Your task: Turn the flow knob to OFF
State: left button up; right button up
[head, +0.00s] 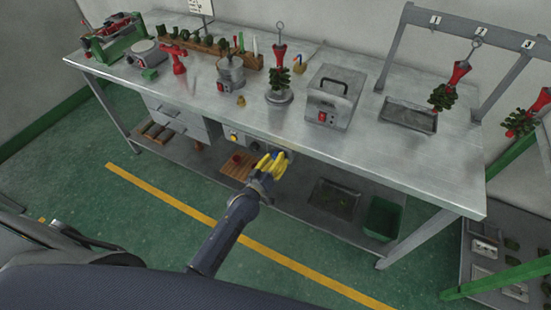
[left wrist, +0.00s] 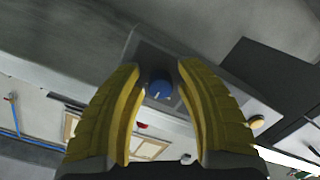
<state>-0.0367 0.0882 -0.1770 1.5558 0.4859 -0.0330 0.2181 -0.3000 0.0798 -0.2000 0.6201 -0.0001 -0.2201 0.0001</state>
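The flow knob (left wrist: 160,88) is a round blue knob with a white mark, on a grey panel (left wrist: 142,48) in the left wrist view. The mark sits on the lower half of the knob in that picture. I cannot read any OFF label. My left gripper (head: 272,160) has yellow fingers and is at the panel under the front edge of the table. In the left wrist view my left gripper (left wrist: 160,68) is open, one finger on each side of the knob, with narrow gaps showing. In the head view the gripper hides the knob. My right gripper is out of view.
The metal table (head: 380,163) overhangs the panel. A yellow button (head: 233,137) is on the panel to the left of my gripper. The floor in front is clear.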

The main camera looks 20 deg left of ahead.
pick_arm(q)
jog(key=shift+o, duration=1.1)
jog(key=shift+w+r, duration=0.1)
jog(key=shift+r, duration=0.1)
jog(key=shift+a, duration=0.1)
jog(key=v, duration=1.2)
jog(key=shift+f, duration=0.1)
jog(key=s+a+f+m+h, duration=0.1)
jog(key=s+f+m, duration=0.1)
jog(key=s+m, duration=0.35)
jog(key=w+d+m, duration=0.1)
jog(key=w, duration=0.4)
jog(key=w+d+m, duration=0.1)
jog(key=w+m, duration=0.1)
jog(key=w, duration=0.4)
jog(key=w+d+r+m+t, duration=0.1)
jog(key=w, duration=0.5)
jog(key=shift+w+r+m, duration=0.1)
jog(key=shift+r+m, duration=0.05)
jog(key=shift+m, duration=0.1)
